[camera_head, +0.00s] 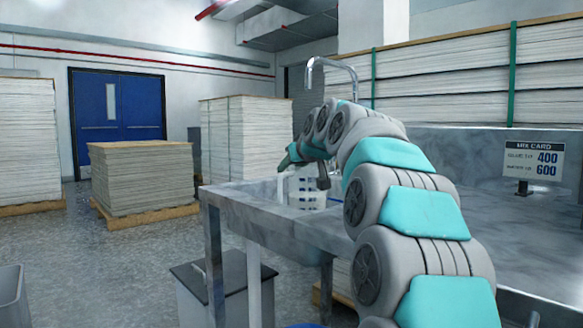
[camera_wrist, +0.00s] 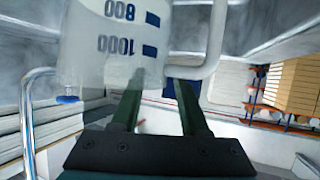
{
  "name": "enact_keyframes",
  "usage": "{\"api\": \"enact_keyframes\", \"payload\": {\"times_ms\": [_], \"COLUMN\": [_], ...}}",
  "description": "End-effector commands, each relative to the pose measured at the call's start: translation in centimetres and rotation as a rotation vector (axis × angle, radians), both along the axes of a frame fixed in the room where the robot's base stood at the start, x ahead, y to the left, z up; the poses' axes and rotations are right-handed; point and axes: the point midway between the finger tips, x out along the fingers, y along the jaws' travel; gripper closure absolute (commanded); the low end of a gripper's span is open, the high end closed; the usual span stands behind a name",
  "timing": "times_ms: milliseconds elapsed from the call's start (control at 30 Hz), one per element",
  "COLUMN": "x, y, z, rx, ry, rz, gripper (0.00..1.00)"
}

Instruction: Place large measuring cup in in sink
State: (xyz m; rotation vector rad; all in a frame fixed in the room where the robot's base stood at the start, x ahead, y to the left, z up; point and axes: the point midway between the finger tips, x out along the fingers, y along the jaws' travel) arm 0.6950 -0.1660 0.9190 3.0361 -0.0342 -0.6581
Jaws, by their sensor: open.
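The large measuring cup (camera_head: 308,194) is whitish and translucent with blue marks, and shows at the metal sink (camera_head: 262,212), partly behind the sink's near edge. I cannot tell whether its base rests on the basin floor. In the wrist view the cup (camera_wrist: 95,50) fills the upper left, with the figures 800 and 1000 upside down and its handle (camera_wrist: 216,40) to the right. My gripper (camera_wrist: 157,88) is open, its two dark green fingers apart close to the cup's lower edge in the picture. In the head view my gripper (camera_head: 303,165) is over the sink, partly hidden by my arm.
A curved faucet (camera_head: 333,66) rises behind my arm. A mix card sign (camera_head: 534,160) stands on the counter at right. A grey lidded bin (camera_head: 225,285) stands under the sink. Paper stacks on pallets (camera_head: 143,180) stand at left, with open floor between.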

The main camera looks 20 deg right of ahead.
Motion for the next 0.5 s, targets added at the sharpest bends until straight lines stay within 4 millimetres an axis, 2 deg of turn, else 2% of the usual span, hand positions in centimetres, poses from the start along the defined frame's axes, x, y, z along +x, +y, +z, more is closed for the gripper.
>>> {"api": "enact_keyframes", "payload": {"times_ms": [267,500], "x": [-1.9,-5.6], "y": [0.1,0.2], "z": [1.1,2.8], "rx": [0.0,-0.001], "ry": [-0.004,-0.003], "rz": [0.0,0.0], "gripper": [0.55,0.55]}}
